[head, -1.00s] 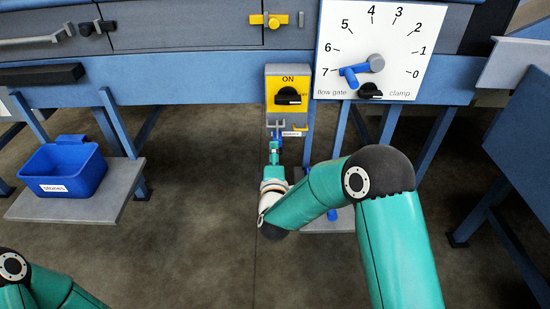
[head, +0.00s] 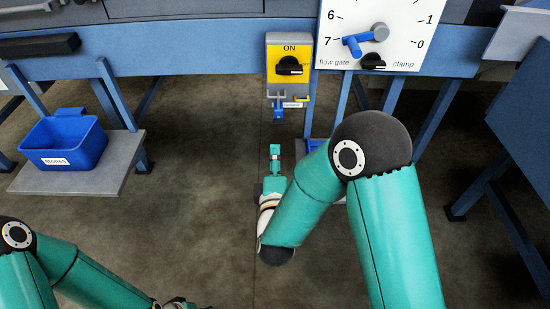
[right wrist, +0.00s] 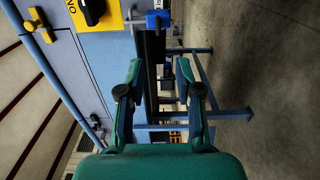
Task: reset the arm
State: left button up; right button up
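My right arm reaches forward in the head view. Its gripper (head: 274,152) is below and apart from the yellow switch box (head: 288,48), whose black knob is by the word ON. In the right wrist view the gripper (right wrist: 160,78) has its two fingers spread with nothing between them. A blue piece (head: 278,108) hangs from a small bracket under the switch box, clear of the gripper. My left arm comes in at the lower left. Its gripper (head: 180,304) is only partly in the picture at the bottom edge, and its fingers are hidden.
A white dial plate (head: 400,20) has a blue lever near 7 and a black clamp knob. A blue bin (head: 62,148) stands on a grey shelf (head: 100,180) at the left. Blue frame legs stand behind the right gripper. The floor between the arms is clear.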

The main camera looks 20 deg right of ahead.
dwell(0.4)
jog(key=s+f+m+g+y, duration=0.3)
jog(key=f+m+g, duration=0.1)
jog(key=f, duration=0.6)
jog(key=s+f+m+g+y, duration=0.2)
jog(key=s+f+m+g, duration=0.15)
jog(key=f, duration=0.55)
jog(key=s+a+f+m+g+y, duration=0.1)
jog(key=s+f+m+g+y, duration=0.1)
jog(key=s+f+m+g, duration=0.5)
jog(key=s+a+f+m+g+y, duration=0.1)
jog(key=s+f+m+g+y, duration=0.15)
jog(key=s, duration=0.85)
notch_tip(320, 180, up, 29)
jog(key=p, duration=2.9)
jog(key=shift+w+p, duration=0.3)
jog(key=shift+w, duration=0.05)
jog(key=shift+f+h, duration=0.1)
jog(key=shift+h, duration=0.15)
